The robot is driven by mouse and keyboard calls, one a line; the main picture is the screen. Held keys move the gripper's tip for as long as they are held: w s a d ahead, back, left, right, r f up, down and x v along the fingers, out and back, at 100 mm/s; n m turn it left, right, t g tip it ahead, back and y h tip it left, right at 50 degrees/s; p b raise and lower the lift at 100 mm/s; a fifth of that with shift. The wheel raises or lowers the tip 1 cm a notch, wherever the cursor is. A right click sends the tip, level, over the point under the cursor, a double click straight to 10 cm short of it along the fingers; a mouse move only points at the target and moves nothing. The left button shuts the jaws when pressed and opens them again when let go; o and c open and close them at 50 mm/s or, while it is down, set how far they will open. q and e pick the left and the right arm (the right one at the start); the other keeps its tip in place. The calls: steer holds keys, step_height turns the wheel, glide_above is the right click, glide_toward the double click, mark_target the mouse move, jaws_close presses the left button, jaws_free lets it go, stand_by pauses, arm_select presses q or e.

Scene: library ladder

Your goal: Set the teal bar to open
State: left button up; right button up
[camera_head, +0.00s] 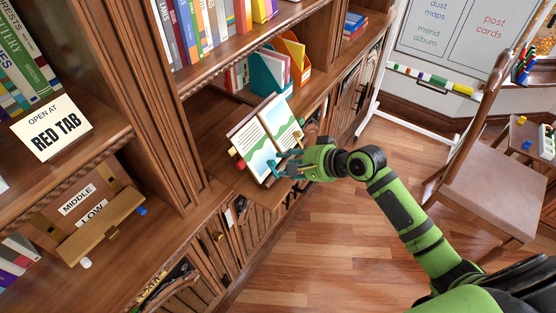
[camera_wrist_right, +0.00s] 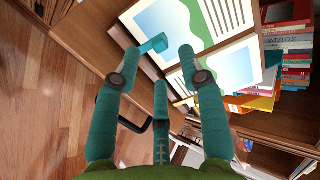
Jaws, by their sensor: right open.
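The teal bar (camera_wrist_right: 153,46) shows in the right wrist view as a short, bright teal piece in front of an open picture book (camera_wrist_right: 238,62), by the page edge. The book (camera_head: 266,138) stands tilted on the shelf ledge in the head view. There the teal bar cannot be told apart from my teal fingers. My right gripper (camera_head: 279,164) is open at the book's lower right. In the wrist view its fingers (camera_wrist_right: 158,58) are spread, with the bar between or just beyond the tips; I cannot tell whether they touch. My left gripper is not in view.
A sign reading "OPEN AT RED TAB" (camera_head: 53,128) stands on the left shelf. A wooden box labelled MIDDLE and LOW (camera_head: 98,222) is below it. Teal and orange file holders (camera_head: 268,75) stand behind the book. A chair (camera_head: 485,195) stands right; floor (camera_head: 330,235) is clear.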

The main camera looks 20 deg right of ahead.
mark_target(275, 163)
steer(key=shift+p+x, duration=0.3)
steer(key=shift+x, duration=2)
jaws_close()
jaws_free()
steer(key=v, duration=1.2)
steer(key=shift+s, duration=0.1)
